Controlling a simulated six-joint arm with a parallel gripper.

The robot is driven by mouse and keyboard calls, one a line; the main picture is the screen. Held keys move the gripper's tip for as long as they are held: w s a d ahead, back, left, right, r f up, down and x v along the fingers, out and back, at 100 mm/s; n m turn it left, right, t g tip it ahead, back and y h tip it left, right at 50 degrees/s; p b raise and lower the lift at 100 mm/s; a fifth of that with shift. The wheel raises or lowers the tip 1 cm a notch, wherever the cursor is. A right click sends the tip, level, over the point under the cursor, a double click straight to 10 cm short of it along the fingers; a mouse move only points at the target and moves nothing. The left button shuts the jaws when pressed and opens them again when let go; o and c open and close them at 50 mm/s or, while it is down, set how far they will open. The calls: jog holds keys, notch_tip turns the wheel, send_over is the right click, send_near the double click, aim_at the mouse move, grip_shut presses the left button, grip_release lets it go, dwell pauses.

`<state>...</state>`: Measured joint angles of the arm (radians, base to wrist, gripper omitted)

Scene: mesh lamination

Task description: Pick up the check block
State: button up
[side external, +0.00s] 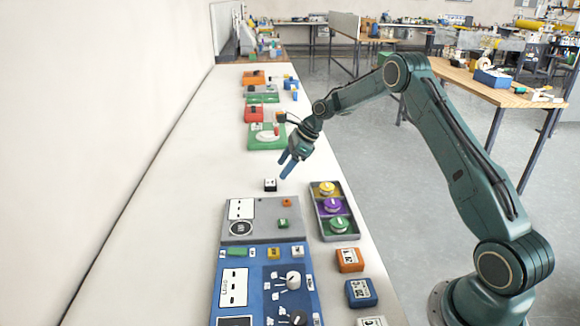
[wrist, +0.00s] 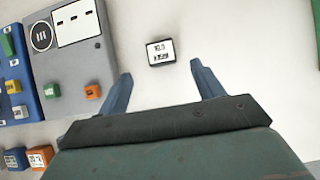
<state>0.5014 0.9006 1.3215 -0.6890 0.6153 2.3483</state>
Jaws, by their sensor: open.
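The check block appears to be a small black block with a white marked top (side external: 270,185), standing alone on the white bench. It also shows in the wrist view (wrist: 160,52), where the marking is too small to read. My gripper (side external: 287,166) is open and empty, above the bench and a little to the right of and beyond the block in the side view. In the wrist view its two blue fingers (wrist: 161,73) are spread, with the block between their lines and just past the tips. The fingers do not touch it.
A grey panel (side external: 262,207) and a blue panel with knobs (side external: 228,315) lie nearer the camera. A dark tray (side external: 320,211) holds yellow, purple and green round pieces. Orange (side external: 349,260) and blue blocks (side external: 361,293) stand near the bench edge. The bench around the block is clear.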

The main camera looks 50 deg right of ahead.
aim_at(270, 182)
jog(key=shift+w+a+f, duration=0.25)
jog(key=shift+f, duration=0.35)
jog(key=shift+x, duration=2.6)
jog(key=shift+w+r, duration=0.1)
jog(key=shift+w, duration=0.05)
jog(key=c, duration=1.1)
jog(key=shift+r, duration=0.25)
notch_tip(270, 182, up, 20)
jog(key=shift+f, duration=0.2)
